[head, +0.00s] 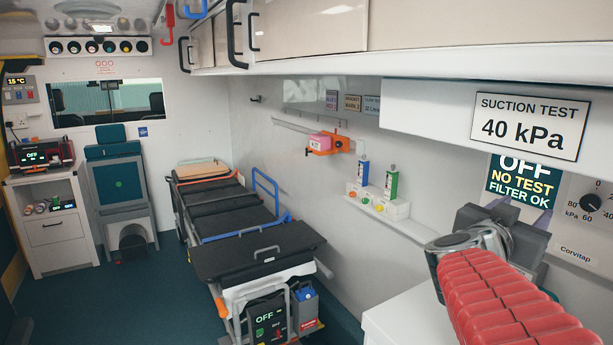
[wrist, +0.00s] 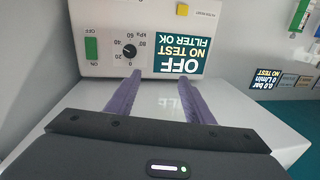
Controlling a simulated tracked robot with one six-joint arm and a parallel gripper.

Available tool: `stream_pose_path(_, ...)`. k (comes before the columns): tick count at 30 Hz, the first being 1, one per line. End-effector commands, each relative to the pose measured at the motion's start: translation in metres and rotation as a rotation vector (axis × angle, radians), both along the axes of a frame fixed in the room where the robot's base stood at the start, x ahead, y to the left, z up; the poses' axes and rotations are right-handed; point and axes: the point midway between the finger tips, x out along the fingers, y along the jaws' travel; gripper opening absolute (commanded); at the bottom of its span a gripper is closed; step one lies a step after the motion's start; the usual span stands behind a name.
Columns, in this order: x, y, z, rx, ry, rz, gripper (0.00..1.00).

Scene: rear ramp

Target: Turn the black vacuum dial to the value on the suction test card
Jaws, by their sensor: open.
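The suction test card (head: 529,127) reads 40 kPa, on the overhead cabinet edge at right in the head view. The black vacuum dial (head: 592,202) is on the white suction unit's front, at the right edge of that view. In the wrist view, which is upside down, the dial (wrist: 130,51) sits left of centre with a scale in kPa. Its pointer is too small to read surely. My gripper (wrist: 160,77) is open and empty, with purple fingers pointing at the panel. The left fingertip is just below the dial; the dial is not between the fingers.
The unit's display (wrist: 179,57) reads OFF, NO TEST, FILTER OK. A green switch (wrist: 92,48) and a yellow button (wrist: 182,9) flank the dial area. A white counter (wrist: 75,108) lies under the gripper. A stretcher (head: 235,215) stands left, with floor beside it.

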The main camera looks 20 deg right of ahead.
Motion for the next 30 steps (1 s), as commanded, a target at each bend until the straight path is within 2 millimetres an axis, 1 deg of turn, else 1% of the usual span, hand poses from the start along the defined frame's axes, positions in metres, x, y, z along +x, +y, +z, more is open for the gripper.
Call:
stream_pose_path(1, -0.047, -0.043, -0.016, 0.011, 0.045, -0.139, 0.48)
stream_pose_path(3, -0.051, -0.045, -0.013, 0.001, 0.057, -0.155, 0.48)
stream_pose_path(13, -0.05, -0.045, -0.013, -0.003, 0.061, -0.154, 0.48)
stream_pose_path(17, -0.05, -0.048, -0.013, -0.002, 0.061, -0.153, 0.48)
stream_pose_path(23, -0.048, -0.065, -0.014, -0.001, 0.061, -0.152, 0.48)
stream_pose_path(30, -0.045, -0.095, -0.013, -0.003, 0.061, -0.149, 0.48)
